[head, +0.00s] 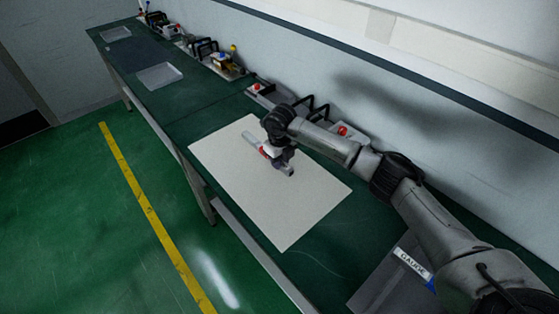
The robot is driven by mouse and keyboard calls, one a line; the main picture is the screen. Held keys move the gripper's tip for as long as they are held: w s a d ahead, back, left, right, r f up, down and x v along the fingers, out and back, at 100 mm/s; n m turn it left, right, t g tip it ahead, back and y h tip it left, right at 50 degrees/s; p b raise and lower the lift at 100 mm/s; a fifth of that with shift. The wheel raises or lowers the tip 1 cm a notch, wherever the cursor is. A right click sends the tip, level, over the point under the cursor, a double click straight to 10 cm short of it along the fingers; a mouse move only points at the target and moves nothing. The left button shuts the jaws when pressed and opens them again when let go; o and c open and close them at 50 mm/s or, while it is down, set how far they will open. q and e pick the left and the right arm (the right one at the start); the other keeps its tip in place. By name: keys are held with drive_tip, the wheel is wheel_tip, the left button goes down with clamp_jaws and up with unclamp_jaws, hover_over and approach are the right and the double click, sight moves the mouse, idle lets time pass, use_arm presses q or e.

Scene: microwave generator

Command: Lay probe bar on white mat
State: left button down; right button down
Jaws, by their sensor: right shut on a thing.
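The white mat (295,215) lies flat on the green bench top. The probe bar (250,138) is a short light grey bar over the upper part of the mat, with a red part near its middle. My right gripper (268,153) comes in from the right and is shut on the bar. The gripper hides part of the bar. I cannot tell whether the bar touches the mat or is slightly above it. My left gripper is not in view.
Several devices with black handles and red knobs (343,131) stand along the wall. Trays (160,76) lie farther down the bench (185,105). The front mat area is clear.

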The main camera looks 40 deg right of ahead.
drive_tip(key=b, duration=0.4)
hover_over(280, 183)
drive_tip(key=shift+f, duration=2.3)
wheel_tip(280, 183, down, 3)
drive_tip(key=shift+b, duration=0.95)
drive_tip(key=shift+f, duration=0.35)
drive_tip(key=shift+f+b, duration=0.25)
drive_tip(key=shift+b, duration=0.1)
drive_tip(key=c, duration=1)
unclamp_jaws()
drive_tip(key=shift+o, duration=0.8)
